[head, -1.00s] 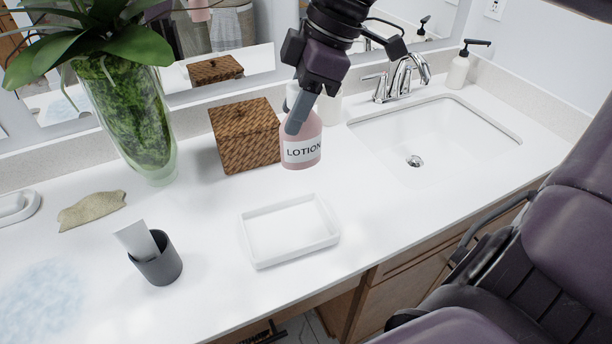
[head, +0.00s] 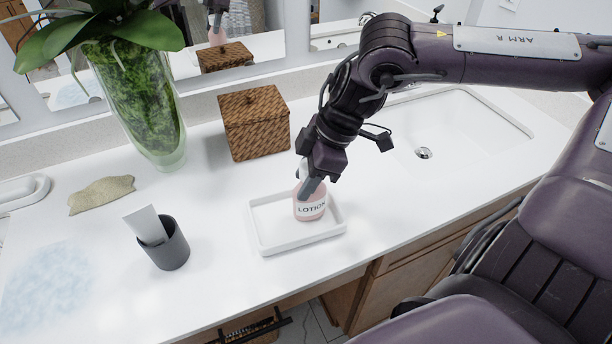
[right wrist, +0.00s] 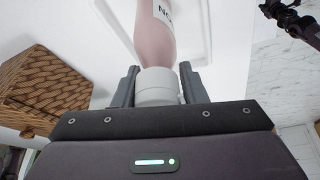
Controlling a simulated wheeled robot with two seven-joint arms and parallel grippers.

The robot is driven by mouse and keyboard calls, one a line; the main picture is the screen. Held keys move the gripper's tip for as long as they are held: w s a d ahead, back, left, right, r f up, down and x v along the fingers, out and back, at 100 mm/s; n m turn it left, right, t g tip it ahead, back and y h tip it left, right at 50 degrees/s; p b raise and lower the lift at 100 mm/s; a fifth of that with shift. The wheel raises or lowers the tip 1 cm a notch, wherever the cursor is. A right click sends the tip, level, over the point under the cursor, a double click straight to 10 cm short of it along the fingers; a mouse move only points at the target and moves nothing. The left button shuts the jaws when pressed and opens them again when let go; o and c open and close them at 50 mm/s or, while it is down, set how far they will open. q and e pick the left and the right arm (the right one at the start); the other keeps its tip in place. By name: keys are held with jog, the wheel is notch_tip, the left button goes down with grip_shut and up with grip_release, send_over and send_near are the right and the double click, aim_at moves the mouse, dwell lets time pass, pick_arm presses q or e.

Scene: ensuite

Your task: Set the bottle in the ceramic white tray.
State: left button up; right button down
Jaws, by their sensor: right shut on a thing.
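The pink lotion bottle (head: 311,207) with a white label is upright at the white ceramic tray (head: 268,243), over its right half. Its base appears to be inside the rim; I cannot tell for sure whether it touches the tray floor. My right gripper (head: 308,186) comes from above and is shut on the bottle's upper part. In the right wrist view the fingers are on either side of the bottle's white cap (right wrist: 157,86), with the pink body (right wrist: 154,40) beyond and the tray (right wrist: 207,45) behind it. My left gripper is not in view.
A wicker box (head: 256,122) stands behind the tray. A grey cup (head: 172,246) with a white tube stands to the left. A glass vase with a plant (head: 135,100) and a tan flat piece (head: 101,194) are farther left. The sink (head: 455,125) lies right. The counter's front edge is close.

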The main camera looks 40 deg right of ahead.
jog(key=shift+f, duration=0.1)
jog(key=c, duration=0.9)
grip_release()
jog(key=shift+f, duration=0.1)
jog(key=shift+r, duration=0.25)
jog(key=v, duration=1.1)
jog(key=shift+s+r, duration=0.1)
jog(key=shift+r, duration=0.3)
jog(key=shift+r, duration=0.1)
